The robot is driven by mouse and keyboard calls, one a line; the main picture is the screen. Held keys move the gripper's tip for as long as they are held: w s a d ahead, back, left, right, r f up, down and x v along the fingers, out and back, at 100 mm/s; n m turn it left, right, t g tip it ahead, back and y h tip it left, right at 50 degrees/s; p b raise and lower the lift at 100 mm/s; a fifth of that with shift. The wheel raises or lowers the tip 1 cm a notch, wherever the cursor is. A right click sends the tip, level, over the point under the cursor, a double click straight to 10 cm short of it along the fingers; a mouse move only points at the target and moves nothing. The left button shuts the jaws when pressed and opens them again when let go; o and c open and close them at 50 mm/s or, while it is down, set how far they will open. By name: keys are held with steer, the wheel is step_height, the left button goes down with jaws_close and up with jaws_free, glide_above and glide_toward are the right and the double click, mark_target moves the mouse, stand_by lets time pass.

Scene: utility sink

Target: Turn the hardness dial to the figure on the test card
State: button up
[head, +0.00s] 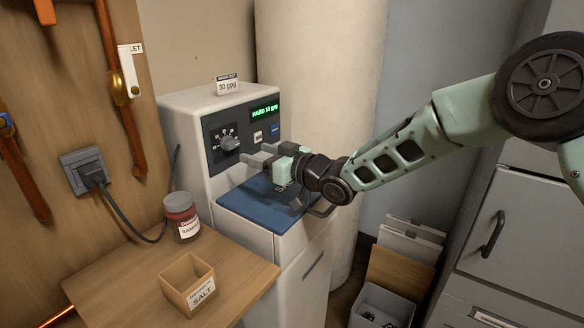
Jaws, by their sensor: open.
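The hardness dial (229,143) is a dark knob with a pale pointer on the black panel of the white softener cabinet (187,112). Small marks ring it; I cannot read them or the pointer's setting surely. The green display (265,111) seems to read "HARD 10 gpg". The test card (228,86) stands on top of the cabinet and reads "30 gpg". My gripper (250,156) is open, with its fingers pointing left toward the dial, just right of and slightly below it. Nothing shows between the fingers. I cannot tell whether a fingertip touches the dial.
A blue lid (258,203) lies below my gripper. Two small buttons sit right of the dial. A wooden shelf (130,283) at front left holds a red-labelled jar (181,217) and an open salt box (187,284). A pale tank (325,70) stands behind.

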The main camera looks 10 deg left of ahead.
steer(key=v, duration=0.9)
steer(key=shift+b, duration=0.45)
steer(key=s+d+r+m+g+h+p, duration=0.1)
steer(key=s+d+m+g+h+p, duration=0.2)
steer(key=s+d+h, duration=0.5)
steer(key=s+d+r+m+g+h+p, duration=0.1)
steer(key=s+d+h, duration=0.7)
steer(key=s+d, duration=1)
steer(key=s+m+g+p, duration=0.1)
steer(key=s+g+p, duration=0.1)
steer(key=s, duration=0.5)
steer(key=shift+s+d+m+g+p, duration=0.3)
steer(key=shift+s+m+g+p, duration=0.1)
steer(key=shift+p, duration=0.15)
steer(key=shift+w+r, duration=0.1)
